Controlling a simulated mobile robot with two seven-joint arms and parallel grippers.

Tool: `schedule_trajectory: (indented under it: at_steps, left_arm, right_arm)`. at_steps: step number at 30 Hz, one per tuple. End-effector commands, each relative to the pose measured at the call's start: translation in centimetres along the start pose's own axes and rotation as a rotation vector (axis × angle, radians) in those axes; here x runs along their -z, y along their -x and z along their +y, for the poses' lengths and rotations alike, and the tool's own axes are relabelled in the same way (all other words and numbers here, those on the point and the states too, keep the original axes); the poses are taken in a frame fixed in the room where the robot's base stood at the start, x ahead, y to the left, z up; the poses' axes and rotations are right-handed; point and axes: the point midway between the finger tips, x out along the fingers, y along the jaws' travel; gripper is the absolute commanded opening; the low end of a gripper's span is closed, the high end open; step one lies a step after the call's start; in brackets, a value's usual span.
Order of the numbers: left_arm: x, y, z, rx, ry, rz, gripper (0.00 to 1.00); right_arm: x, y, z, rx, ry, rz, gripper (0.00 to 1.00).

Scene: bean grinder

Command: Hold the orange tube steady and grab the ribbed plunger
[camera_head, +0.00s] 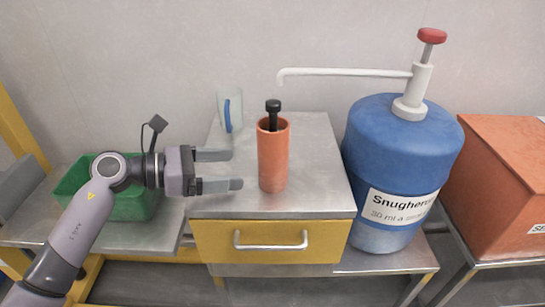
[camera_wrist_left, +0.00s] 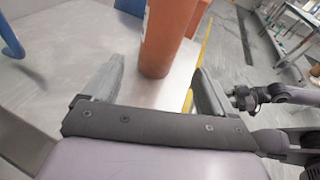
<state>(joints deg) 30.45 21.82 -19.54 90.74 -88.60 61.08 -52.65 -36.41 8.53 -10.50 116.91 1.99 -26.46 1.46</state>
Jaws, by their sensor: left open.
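The orange tube (camera_head: 273,160) stands upright on the metal top of a cabinet. The black plunger (camera_head: 273,112) sticks up out of its open top; its ribs are too small to make out. My left gripper (camera_head: 238,170) is open and empty, just left of the tube, its fingers pointing right toward it. In the left wrist view the lower part of the tube (camera_wrist_left: 167,40) stands just beyond the two spread fingers, near the gap between them. The plunger is out of that view.
A clear cup with a blue handle (camera_head: 228,110) stands behind the tube on the cabinet top (camera_head: 320,190). A big blue pump bottle (camera_head: 390,150) is close on the right, its white spout reaching left behind the plunger. A green bin (camera_head: 135,205) lies left, behind my arm.

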Motion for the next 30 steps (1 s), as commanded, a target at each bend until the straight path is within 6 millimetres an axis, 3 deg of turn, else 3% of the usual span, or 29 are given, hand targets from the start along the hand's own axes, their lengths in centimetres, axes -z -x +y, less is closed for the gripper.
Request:
schedule_trajectory:
  at_steps: [8, 24, 30]
  left_arm:
    - [1.1, -0.2, 0.4, 0.024, -0.062, 0.091, 0.87]
    - [1.9, -7.5, 0.2, 0.024, -0.061, 0.089, 0.87]
    - [1.9, -9.2, 0.2, 0.023, -0.06, 0.088, 0.87]
  right_arm:
    - [-0.1, -0.1, 0.0, 0.0, 0.0, 0.0, 0.43]
    - [-1.4, -1.1, 0.1, 0.001, 0.001, 0.003, 0.43]
    - [-2.0, -1.6, 0.1, 0.001, 0.002, 0.003, 0.43]
